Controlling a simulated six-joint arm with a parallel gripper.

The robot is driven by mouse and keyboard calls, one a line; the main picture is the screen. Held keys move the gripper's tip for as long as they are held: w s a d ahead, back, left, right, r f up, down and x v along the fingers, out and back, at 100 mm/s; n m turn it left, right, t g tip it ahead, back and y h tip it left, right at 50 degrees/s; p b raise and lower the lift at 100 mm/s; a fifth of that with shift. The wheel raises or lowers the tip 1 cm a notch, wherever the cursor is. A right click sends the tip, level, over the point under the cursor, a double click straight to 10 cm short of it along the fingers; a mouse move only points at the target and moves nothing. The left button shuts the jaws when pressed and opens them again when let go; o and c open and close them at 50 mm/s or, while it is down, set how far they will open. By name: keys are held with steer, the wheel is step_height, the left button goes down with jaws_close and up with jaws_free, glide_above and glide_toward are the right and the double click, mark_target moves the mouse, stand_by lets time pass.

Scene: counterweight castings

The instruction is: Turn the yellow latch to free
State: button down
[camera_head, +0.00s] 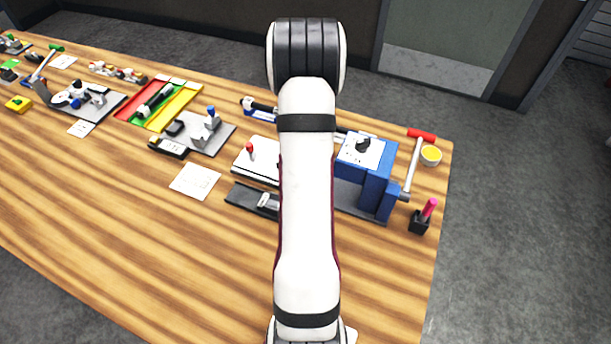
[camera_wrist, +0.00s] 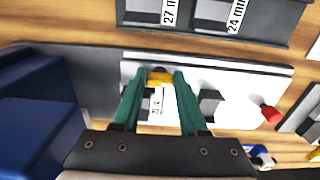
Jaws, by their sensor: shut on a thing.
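The yellow latch (camera_wrist: 159,79) shows in the wrist view near the left end of a white plate (camera_wrist: 240,90). My gripper (camera_wrist: 158,74) has green fingers on either side of the latch and is shut on it. The fingers cover part of the latch, and its exact angle is hard to tell. A small printed label (camera_wrist: 156,103) lies just below it. In the head view the white plate (camera_head: 257,168) shows beside my arm, while my arm hides the latch and the gripper.
A blue machine (camera_wrist: 30,110) rises close on the left. A dark fixture (camera_wrist: 270,22) with labelled slots lies above. Bare wood (camera_head: 180,250) is free at the front left.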

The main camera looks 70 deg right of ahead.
steer(key=shift+n, duration=1.5)
steer(key=shift+c, duration=2.2)
jaws_free()
step_height(320, 180, up, 16)
step_height(320, 180, down, 16)
steer(key=shift+r, duration=0.2)
